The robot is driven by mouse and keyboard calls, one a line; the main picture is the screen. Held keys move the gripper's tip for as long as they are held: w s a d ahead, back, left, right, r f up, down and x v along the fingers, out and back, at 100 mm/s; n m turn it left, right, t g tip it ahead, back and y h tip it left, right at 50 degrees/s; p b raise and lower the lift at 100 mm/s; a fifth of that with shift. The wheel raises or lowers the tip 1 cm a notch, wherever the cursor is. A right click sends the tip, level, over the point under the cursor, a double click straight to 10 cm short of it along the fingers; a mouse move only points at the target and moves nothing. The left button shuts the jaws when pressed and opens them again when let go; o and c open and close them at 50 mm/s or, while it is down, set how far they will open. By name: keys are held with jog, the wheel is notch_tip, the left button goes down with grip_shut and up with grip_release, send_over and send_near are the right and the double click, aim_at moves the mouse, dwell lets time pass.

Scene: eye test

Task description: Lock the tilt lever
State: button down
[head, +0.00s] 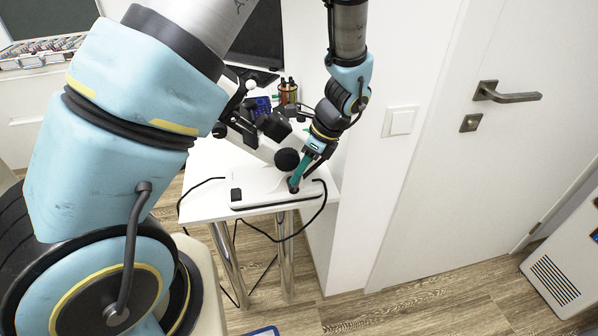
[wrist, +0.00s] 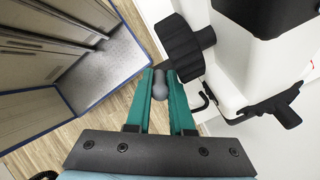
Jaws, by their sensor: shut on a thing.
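A white microscope-like device (head: 262,184) with black knobs and a flat base stands on the small white table. My gripper (head: 294,185) reaches down with its teal fingers at the right side of the base. In the wrist view, my gripper (wrist: 160,78) is shut on a grey round-ended piece (wrist: 160,87) between the fingertips. I cannot tell for certain whether this piece is the tilt lever. A black knob (wrist: 183,47) is just beyond the fingertips. A black lever-like part (wrist: 272,106) sticks out of the white body farther right, apart from the fingers.
Black cables hang over the edges of the white table (head: 205,200). A wall and a closed door (head: 450,170) are at the right. The wooden floor (head: 400,305) in front is mostly clear.

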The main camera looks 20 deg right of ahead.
jog(key=shift+s+d+f+t+y+p, duration=0.15)
jog(key=shift+d+y, duration=0.2)
jog(key=shift+y, duration=0.4)
jog(key=shift+w+d+f+t+y+p, duration=0.1)
jog(key=shift+d+f+y+p, duration=0.15)
jog(key=shift+y, duration=0.45)
jog(key=shift+s+d+f+t+y+p, duration=0.1)
jog(key=shift+d+y, duration=0.3)
jog(key=shift+y, duration=0.35)
jog(key=c, duration=0.8)
grip_release()
jog(key=shift+a+r, duration=0.1)
